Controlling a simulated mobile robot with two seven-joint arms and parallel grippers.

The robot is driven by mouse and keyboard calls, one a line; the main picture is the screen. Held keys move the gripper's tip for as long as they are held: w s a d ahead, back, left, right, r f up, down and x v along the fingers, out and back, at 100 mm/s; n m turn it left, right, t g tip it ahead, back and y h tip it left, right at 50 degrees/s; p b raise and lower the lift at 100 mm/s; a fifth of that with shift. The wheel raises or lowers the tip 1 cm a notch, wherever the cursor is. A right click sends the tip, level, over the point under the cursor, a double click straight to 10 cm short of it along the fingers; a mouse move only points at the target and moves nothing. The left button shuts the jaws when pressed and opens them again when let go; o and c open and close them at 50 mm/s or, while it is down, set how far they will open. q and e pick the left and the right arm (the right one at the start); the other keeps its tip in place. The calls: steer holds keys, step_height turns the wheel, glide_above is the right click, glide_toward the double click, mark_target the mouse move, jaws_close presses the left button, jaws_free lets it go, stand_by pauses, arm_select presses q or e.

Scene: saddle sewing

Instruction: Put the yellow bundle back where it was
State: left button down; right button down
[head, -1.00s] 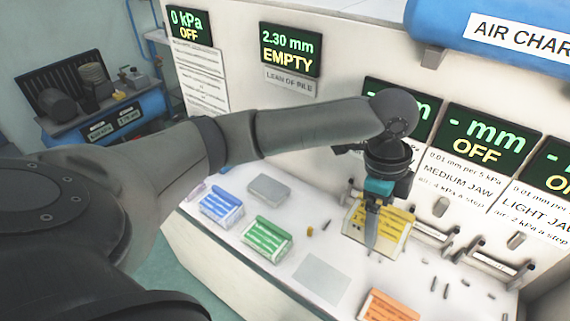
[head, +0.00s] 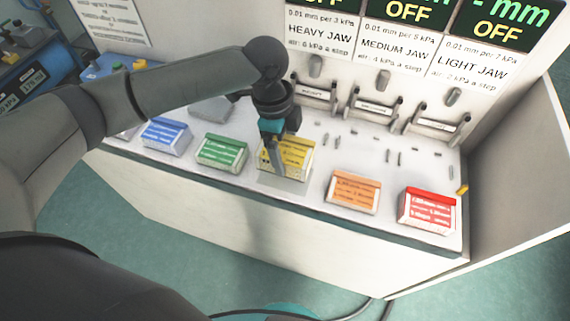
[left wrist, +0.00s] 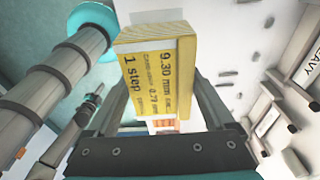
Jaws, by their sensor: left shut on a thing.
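The yellow bundle (head: 296,152) is held in my left gripper (head: 276,158). In the head view it shows just behind and partly over a flat grey patch (head: 285,184) on the counter, between the green and orange bundles. Whether it touches the counter cannot be told. In the left wrist view the yellow bundle (left wrist: 157,75) sits between the two fingers of my left gripper (left wrist: 152,100), its label reading 9.30 mm and 1 step.
On the white counter (head: 235,178) stand a blue bundle (head: 165,136), a green bundle (head: 221,152), an orange bundle (head: 352,192) and a red bundle (head: 427,211). Jaw fixtures (head: 376,108) line the back wall. Small grey pieces lie before them. A side panel (head: 515,170) closes the right end.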

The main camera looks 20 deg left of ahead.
mark_target(281, 148)
arm_select(q)
steer(key=shift+f+b, duration=0.3)
steer(key=shift+f, duration=2.35)
steer(key=shift+f, duration=0.15)
jaws_free()
steer(key=r, duration=0.4)
steer(key=a+r+p, duration=0.1)
steer(key=r, duration=0.7)
steer(key=shift+a+r, duration=0.1)
steer(key=shift+a, duration=0.3)
